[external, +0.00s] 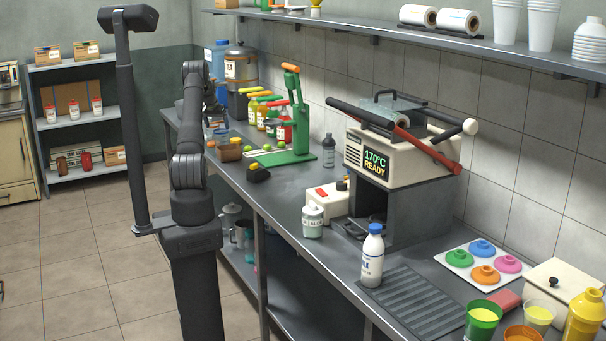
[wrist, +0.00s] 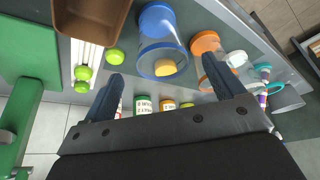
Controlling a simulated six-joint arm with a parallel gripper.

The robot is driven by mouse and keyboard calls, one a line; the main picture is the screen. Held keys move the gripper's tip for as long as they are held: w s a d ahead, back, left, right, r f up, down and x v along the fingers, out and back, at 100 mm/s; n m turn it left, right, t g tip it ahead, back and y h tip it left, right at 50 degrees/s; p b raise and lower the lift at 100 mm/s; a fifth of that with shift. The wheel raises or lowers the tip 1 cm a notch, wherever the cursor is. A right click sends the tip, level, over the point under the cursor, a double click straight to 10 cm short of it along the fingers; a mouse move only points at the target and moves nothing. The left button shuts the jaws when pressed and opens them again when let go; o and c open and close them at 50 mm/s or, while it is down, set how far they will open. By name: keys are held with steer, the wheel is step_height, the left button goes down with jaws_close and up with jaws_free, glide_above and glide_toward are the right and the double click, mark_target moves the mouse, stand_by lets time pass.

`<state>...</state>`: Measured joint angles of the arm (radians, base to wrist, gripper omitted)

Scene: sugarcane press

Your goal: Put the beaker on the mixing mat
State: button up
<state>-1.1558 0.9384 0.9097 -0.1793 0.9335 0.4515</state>
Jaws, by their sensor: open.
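My gripper (external: 213,110) is over the far part of the counter, and its fingers (wrist: 162,73) are apart in the wrist view. A clear beaker-like vessel with a blue rim (wrist: 164,76) shows between and beyond the fingertips, with a yellow-orange shape visible through it. A second clear vessel with an orange rim (wrist: 206,42) is beside it, partly covered by the right finger. I cannot tell whether either finger touches a vessel. I cannot pick out the mixing mat with certainty; a dark ribbed mat (external: 410,302) lies at the near end of the counter.
A green press (external: 293,120) stands beside the gripper, with several green limes (wrist: 83,73) and a brown bin (wrist: 92,16) close by. Bottles (external: 262,112) line the wall. A white bottle (external: 373,256) and jar (external: 313,221) stand nearer, by the heated machine (external: 400,160).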

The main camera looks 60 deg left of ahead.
mark_target(220, 136)
steer(key=shift+v, duration=1.8)
steer(key=x, duration=1.2)
steer(key=shift+s, duration=0.1)
steer(key=shift+r, duration=1.2)
steer(key=shift+f, duration=0.1)
